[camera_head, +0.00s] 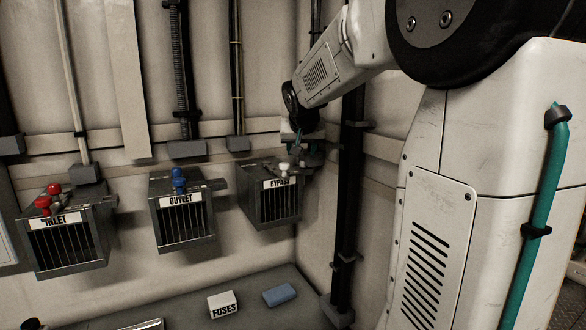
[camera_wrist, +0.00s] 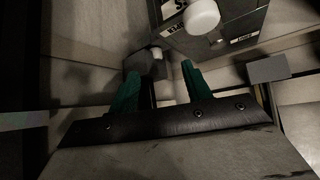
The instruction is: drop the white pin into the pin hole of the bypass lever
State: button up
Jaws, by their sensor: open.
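The bypass box (camera_head: 272,205) is a grey, barred box on the wall with a "BYPASS" label. A white knob (camera_head: 284,169) stands on its top front; a large white round end also shows in the wrist view (camera_wrist: 201,17). A smaller white piece (camera_wrist: 156,53), apparently the white pin, shows at a dark grey block (camera_wrist: 147,66), beyond and between my fingertips. My gripper (camera_wrist: 159,72) has its two green fingers apart with nothing held between them. In the head view my gripper (camera_head: 301,158) is just behind and right of the knob. The pin hole is not discernible.
The outlet box (camera_head: 184,222) with blue parts and the inlet box (camera_head: 70,246) with red parts hang to the left. A dark vertical pipe (camera_head: 347,200) stands close right of the bypass box. A fuses box (camera_head: 222,304) and a blue block (camera_head: 279,295) lie below.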

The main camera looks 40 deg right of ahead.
aim_at(304, 161)
jog(key=x, duration=0.3)
jog(key=d+x, duration=0.1)
jog(key=x, duration=0.2)
jog(key=r+x, duration=0.1)
jog(key=x, duration=0.2)
jog(key=shift+d, duration=0.2)
jog(key=c, duration=1.1)
